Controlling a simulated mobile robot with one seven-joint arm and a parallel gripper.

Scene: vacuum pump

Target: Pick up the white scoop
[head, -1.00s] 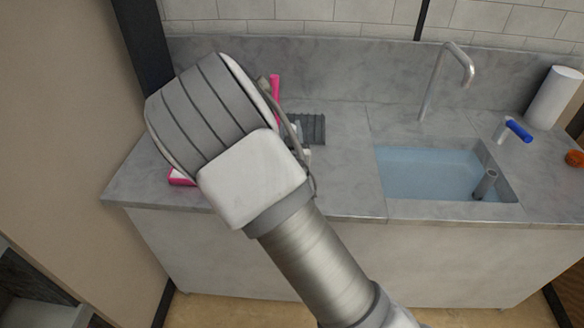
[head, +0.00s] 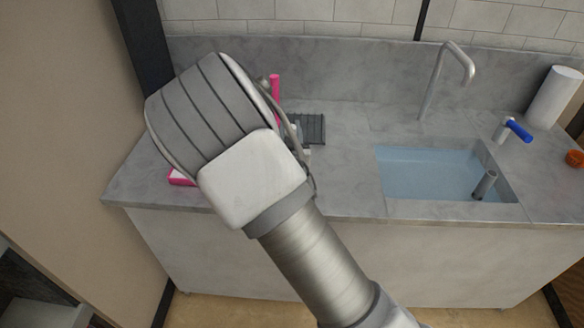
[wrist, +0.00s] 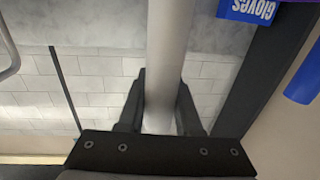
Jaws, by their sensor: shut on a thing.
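In the wrist view, my gripper (wrist: 160,88) has its two dark fingers closed on either side of a pale, whitish-grey shaft. I take this to be part of the white scoop (wrist: 168,40). In the head view my wrist and arm cover the gripper, and I cannot make out the scoop there.
A dark ribbed rack (head: 311,128), an upright pink item (head: 275,88) and a pink-and-white item (head: 180,177) surround my wrist on the counter (head: 345,180). The water-filled sink (head: 425,175), tap (head: 455,70) and paper roll (head: 555,97) are right. A blue gloves box (wrist: 248,9) shows in the wrist view.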

